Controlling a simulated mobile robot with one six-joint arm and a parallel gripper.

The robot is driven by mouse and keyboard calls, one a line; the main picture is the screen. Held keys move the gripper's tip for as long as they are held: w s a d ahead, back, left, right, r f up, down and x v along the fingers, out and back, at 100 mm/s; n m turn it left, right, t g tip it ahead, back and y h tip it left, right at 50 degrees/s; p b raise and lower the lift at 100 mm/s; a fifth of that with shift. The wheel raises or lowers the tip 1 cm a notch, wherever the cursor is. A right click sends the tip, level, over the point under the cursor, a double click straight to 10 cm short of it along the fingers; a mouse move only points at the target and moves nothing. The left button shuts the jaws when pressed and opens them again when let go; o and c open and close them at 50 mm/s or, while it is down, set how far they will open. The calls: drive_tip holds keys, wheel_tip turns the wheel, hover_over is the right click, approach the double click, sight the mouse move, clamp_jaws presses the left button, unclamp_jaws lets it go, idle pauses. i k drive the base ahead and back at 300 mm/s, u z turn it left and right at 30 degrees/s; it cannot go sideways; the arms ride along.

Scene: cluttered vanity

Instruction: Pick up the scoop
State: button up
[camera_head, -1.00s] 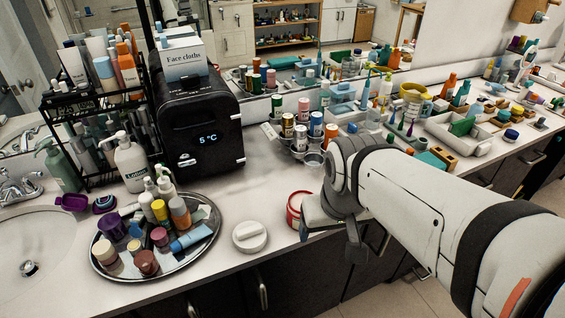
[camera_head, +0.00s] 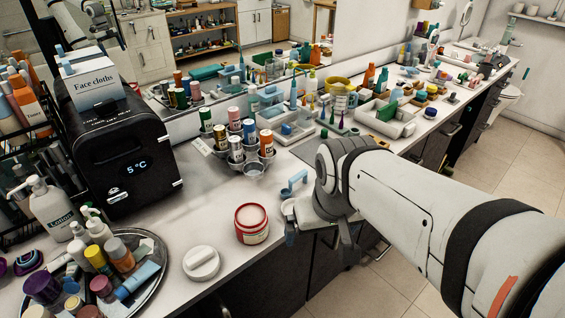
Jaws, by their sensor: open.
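A small light-blue piece (camera_head: 293,183) with a bent handle shape lies on the counter just left of my gripper's wrist; it looks like the scoop, but I cannot be certain. Part of it may be hidden behind the gripper. My gripper (camera_head: 319,240) is open, pointing down at the counter's front edge, with its fingers apart and nothing seen between them. It is in front and to the right of the blue piece. A red-rimmed jar with pale contents (camera_head: 251,223) stands left of the gripper, apart from it.
A white round lid with a raised grip (camera_head: 201,262) lies left of the jar. A round tray (camera_head: 152,296) of bottles is at front left, a black mini fridge (camera_head: 120,150) behind. A grey cup holder with cans (camera_head: 252,170) stands behind the blue piece.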

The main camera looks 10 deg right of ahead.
sight(285, 193)
drive_tip(key=z, duration=0.05)
drive_tip(key=k, duration=1.25)
drive_tip(key=z, duration=0.55)
drive_tip(key=i, duration=1.75)
drive_tip(key=u, duration=0.45)
